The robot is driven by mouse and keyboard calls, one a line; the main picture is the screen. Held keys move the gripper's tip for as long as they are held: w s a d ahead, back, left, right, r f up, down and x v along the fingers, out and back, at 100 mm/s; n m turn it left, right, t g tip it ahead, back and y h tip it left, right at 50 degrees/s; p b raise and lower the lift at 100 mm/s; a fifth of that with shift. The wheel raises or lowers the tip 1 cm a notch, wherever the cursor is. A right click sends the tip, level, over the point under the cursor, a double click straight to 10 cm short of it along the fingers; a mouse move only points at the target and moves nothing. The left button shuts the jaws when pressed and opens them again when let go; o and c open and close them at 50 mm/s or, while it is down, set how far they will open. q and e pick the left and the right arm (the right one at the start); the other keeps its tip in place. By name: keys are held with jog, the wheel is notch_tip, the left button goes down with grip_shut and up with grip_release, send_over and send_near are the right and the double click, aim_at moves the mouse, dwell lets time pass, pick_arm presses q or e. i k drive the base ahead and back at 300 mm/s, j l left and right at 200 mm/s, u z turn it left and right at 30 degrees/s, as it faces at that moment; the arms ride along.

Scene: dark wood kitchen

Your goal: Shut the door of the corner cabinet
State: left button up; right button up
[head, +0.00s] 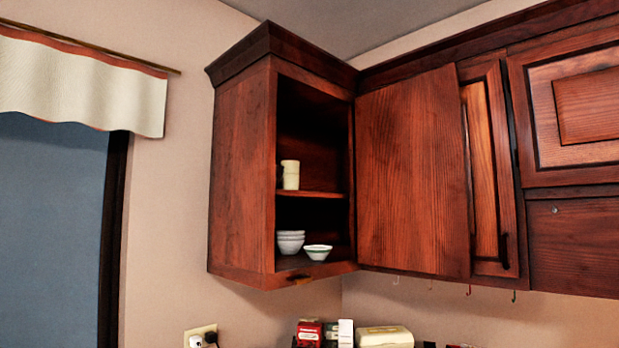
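The corner cabinet (240,180) hangs on the wall in the middle of the head view, with its front open. Its door (411,175) is swung wide to the right, with its plain inner face towards me, and it covers part of the cabinets behind it. Inside, a cream cup or pitcher (290,175) stands on the middle shelf (312,194). Stacked white bowls (290,243) and a single bowl (318,252) sit on the cabinet floor. Neither of my grippers shows in the head view.
More wall cabinets (568,110) run to the right, with hooks (468,290) below. Boxes and packages (385,336) stand along the bottom edge. A wall outlet (200,336) and a curtained window (50,220) are on the left. The space before the cabinet looks clear.

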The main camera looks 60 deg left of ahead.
aim_at(413, 211)
jog(key=l+u, duration=0.1)
jog(key=u, duration=1.85)
jog(key=k+j, duration=0.05)
